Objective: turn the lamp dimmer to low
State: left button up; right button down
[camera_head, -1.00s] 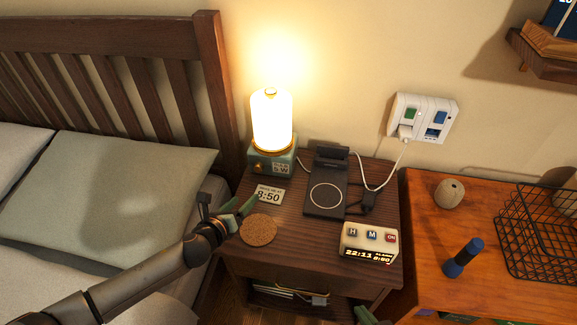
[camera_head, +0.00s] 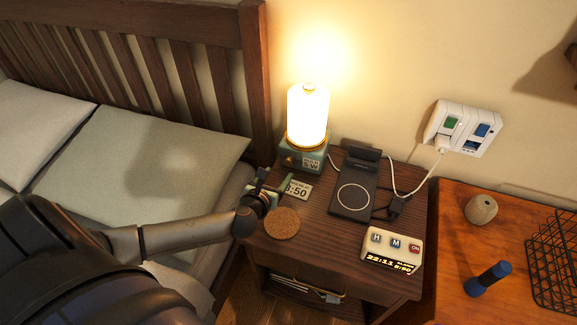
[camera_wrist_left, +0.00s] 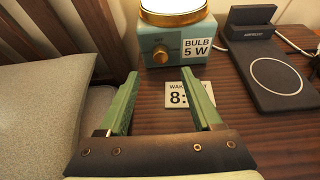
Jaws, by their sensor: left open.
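The lit lamp (camera_head: 307,115) stands at the back left of the nightstand, on a teal base with a "BULB 5 W" label. The brass dimmer knob (camera_wrist_left: 161,55) is on the front of the base in the left wrist view; it also shows small in the head view (camera_head: 290,160). My left gripper (camera_wrist_left: 162,92) is open and empty, with its green fingers pointing at the base, short of the knob. It also shows in the head view (camera_head: 272,187), above the nightstand's left edge. My right gripper is not in view.
On the nightstand (camera_head: 325,250) are a card reading 8:50 (camera_head: 298,190), a cork coaster (camera_head: 282,223), a black charger (camera_head: 354,190) and an alarm clock (camera_head: 393,250). The bed (camera_head: 150,150) is at left. A wall outlet (camera_head: 463,128) has a cable plugged in.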

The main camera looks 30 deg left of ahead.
aim_at(288, 163)
pick_arm(q)
jog(key=b+x, duration=0.1)
jog(key=x, duration=0.6)
jog(key=shift+w+f+b, duration=0.2)
jog(key=shift+w+b, duration=0.1)
jog(key=shift+b, duration=0.05)
grip_shut()
